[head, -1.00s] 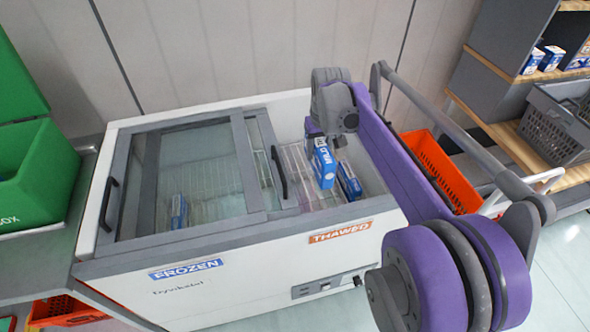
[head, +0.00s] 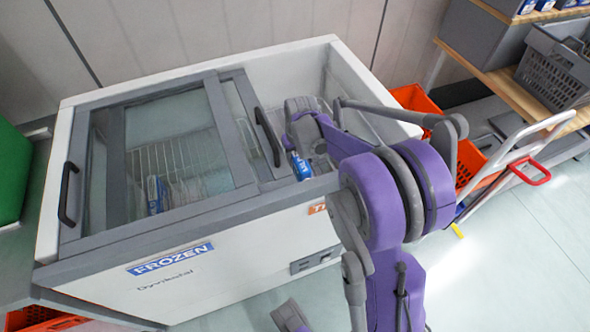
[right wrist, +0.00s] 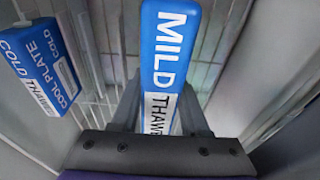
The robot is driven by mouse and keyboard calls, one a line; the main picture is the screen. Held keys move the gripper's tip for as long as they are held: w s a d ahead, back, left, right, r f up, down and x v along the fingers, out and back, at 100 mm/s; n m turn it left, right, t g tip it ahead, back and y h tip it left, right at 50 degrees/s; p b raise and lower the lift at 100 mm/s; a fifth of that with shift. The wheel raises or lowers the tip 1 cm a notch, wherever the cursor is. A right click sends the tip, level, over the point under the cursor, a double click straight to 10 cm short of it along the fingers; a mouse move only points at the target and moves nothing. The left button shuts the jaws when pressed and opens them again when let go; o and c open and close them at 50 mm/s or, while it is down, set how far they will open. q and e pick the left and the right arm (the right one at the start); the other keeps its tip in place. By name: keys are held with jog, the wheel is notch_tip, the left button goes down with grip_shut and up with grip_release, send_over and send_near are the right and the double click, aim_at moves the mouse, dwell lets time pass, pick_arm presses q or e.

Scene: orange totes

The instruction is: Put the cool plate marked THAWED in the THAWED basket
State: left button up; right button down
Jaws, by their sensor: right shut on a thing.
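My right gripper (right wrist: 158,125) is shut on a blue-and-white pack (right wrist: 172,40) reading MILD and, on its white part, what looks like THAWED. In the head view the held pack (head: 300,167) is mostly hidden by my arm, in the open right part of the chest freezer.
The freezer's sliding glass lid (head: 165,145) covers its left part, above the FROZEN label (head: 170,259). An orange basket (head: 418,98) stands right of the freezer, beside a hand truck (head: 520,145). A grey crate (head: 555,75) sits on a wooden shelf.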

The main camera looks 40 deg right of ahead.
jog(key=shift+f+b, duration=0.55)
jog(key=shift+f, duration=2.4)
jog(key=shift+f, duration=0.2)
jog(key=shift+c, duration=2)
grip_release()
jog(key=shift+r, duration=0.2)
jog(key=shift+r, duration=0.4)
jog(key=r+p, duration=0.1)
jog(key=r, duration=0.2)
jog(key=s+r, duration=0.1)
jog(key=r, duration=0.3)
jog(key=r+p, duration=0.1)
jog(key=r, duration=0.3)
jog(key=shift+s+a+r+p, duration=0.1)
jog(key=shift+s+a+p, duration=0.15)
jog(key=shift+s+p, duration=0.1)
